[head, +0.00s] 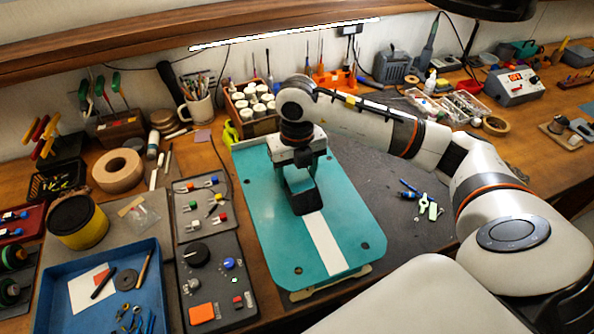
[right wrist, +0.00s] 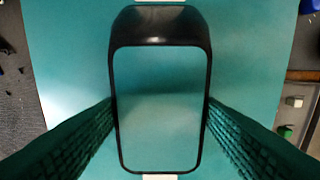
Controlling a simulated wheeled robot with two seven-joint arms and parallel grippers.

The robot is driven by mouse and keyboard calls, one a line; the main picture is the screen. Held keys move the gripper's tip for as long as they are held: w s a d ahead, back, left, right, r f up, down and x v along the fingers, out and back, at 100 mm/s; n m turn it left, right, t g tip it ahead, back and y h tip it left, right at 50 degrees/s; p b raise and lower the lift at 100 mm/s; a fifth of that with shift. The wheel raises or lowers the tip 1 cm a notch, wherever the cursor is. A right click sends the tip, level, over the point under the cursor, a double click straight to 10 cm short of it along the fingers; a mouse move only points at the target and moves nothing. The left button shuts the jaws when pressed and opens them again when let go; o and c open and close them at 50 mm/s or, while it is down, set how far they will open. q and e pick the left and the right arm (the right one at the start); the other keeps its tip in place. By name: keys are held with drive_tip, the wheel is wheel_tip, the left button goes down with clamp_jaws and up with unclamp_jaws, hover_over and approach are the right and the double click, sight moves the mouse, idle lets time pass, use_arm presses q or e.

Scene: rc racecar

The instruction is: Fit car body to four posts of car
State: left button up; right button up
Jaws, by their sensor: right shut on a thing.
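The car body (head: 350,220) is a flat teal panel with a white stripe and a black raised cabin frame (head: 305,202). It lies in the middle of the bench with dark holes near its corners. My right gripper (head: 300,182) reaches down over it and is shut on the black frame. In the right wrist view the ridged fingers press on both sides of the frame (right wrist: 160,28), with teal panel (right wrist: 70,60) around it. A beige part of the car (head: 350,277) shows under the near edge. The posts are hidden; I cannot tell whether they sit in the holes. My left gripper is out of view.
A dark mat (head: 400,172) lies under the car, with a blue tool and green pieces (head: 428,206) to the right. A control box (head: 215,285) and a blue tray (head: 62,312) stand close on the left. A wooden rack of white bottles (head: 250,125) is behind.

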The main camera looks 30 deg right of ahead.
idle(1.1)
drive_tip(key=shift+f+b, duration=1.6)
drive_tip(key=shift+b, duration=0.15)
drive_tip(key=o, duration=1.1)
drive_tip(key=shift+c, duration=0.2)
drive_tip(key=shift+r, duration=0.6)
wheel_tip(320, 180, up, 10)
drive_tip(key=shift+f+b, duration=0.15)
drive_tip(key=shift+b, duration=0.4)
drive_tip(key=shift+r, duration=0.6)
